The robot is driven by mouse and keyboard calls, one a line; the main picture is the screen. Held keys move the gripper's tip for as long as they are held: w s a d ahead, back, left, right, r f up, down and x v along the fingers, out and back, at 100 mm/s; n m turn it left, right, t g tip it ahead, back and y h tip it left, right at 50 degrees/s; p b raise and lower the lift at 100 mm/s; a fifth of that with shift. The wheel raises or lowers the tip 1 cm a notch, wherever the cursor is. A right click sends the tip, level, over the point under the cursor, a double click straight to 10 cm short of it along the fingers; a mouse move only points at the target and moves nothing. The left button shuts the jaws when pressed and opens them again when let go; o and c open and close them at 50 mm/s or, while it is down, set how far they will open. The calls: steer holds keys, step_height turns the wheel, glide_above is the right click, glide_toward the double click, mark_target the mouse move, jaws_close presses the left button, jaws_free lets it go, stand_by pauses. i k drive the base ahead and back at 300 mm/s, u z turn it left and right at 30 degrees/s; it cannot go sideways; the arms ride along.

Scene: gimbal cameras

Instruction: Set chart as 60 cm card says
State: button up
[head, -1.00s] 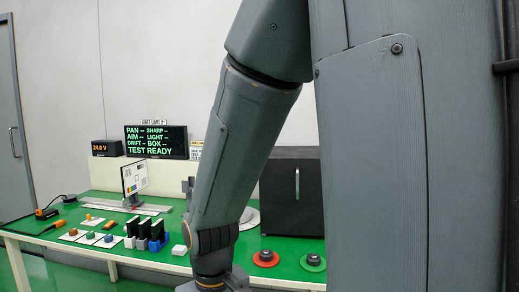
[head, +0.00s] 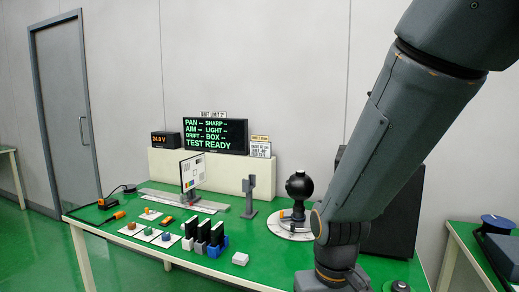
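The test chart (head: 193,172), a white upright board with coloured and grey patches, stands on a small base at the back left of the green bench. It stands by a long pale strip (head: 160,196) that looks like a scale; its marks are too small to read. My gripper is out of view.
A black display (head: 215,136) reads "TEST READY". A black ball device (head: 299,187) stands on a round white plate, left of my arm. A grey post (head: 249,197), black blocks (head: 203,234), knob cards (head: 147,232) and a white block (head: 240,258) occupy the bench.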

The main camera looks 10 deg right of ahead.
mark_target(192, 170)
steer(key=u, duration=0.5)
steer(key=k, duration=0.6)
steer(key=u, duration=0.75)
steer(key=i, duration=1.65)
steer(key=z, duration=0.85)
